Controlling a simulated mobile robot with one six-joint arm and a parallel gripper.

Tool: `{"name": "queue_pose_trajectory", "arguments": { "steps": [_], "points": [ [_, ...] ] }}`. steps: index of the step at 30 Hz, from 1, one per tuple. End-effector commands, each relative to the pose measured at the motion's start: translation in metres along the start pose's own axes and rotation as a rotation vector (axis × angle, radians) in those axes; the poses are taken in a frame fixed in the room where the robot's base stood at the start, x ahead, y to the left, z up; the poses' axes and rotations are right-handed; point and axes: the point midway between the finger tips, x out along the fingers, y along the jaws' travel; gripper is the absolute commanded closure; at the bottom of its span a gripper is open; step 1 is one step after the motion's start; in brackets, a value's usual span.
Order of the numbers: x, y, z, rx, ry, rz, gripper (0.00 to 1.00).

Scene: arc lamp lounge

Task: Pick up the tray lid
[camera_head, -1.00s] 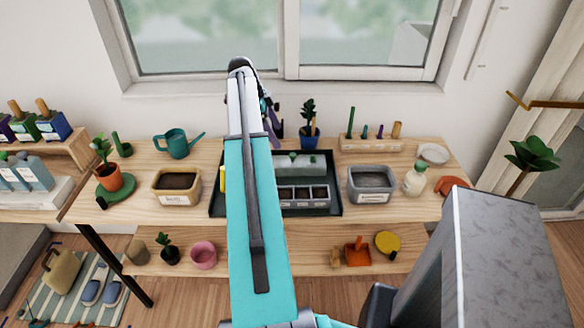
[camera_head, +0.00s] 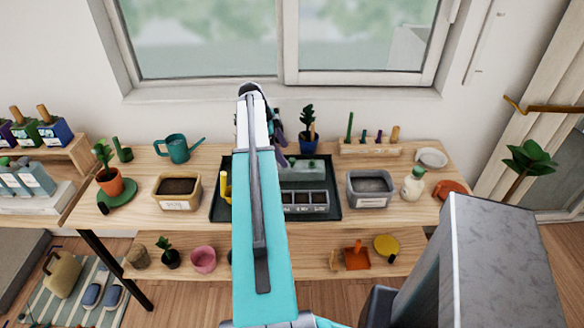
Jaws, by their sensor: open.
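The tray lid (camera_head: 301,172) looks like a low, pale grey-green cover. It lies in the back part of the dark green tray (camera_head: 326,212) on the wooden table, behind a grey cell insert (camera_head: 305,200). My arm hides its left end. My gripper (camera_head: 279,138) is partly hidden behind my turquoise arm. Its dark parts show just right of the arm, near the back edge of the table, above and behind the lid in the picture. It is open, and I see nothing held. I cannot tell its exact height above the lid.
A blue pot with a cactus (camera_head: 308,138) stands close to the right of my gripper. A beige soil bin (camera_head: 178,192) and a grey bin (camera_head: 370,188) flank the tray. A yellow tool (camera_head: 224,187) stands upright at the tray's left. The window wall is close behind.

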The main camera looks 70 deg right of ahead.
Motion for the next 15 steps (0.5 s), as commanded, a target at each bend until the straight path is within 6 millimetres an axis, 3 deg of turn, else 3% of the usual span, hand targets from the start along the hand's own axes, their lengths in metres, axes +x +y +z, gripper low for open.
{"name": "queue_pose_trajectory", "arguments": {
  "steps": [6,15],
  "points": [
    [0.018,0.000,0.000,0.000,0.000,0.001,0.19],
    [0.021,0.000,0.001,-0.001,0.000,-0.001,0.19]
  ]
}}
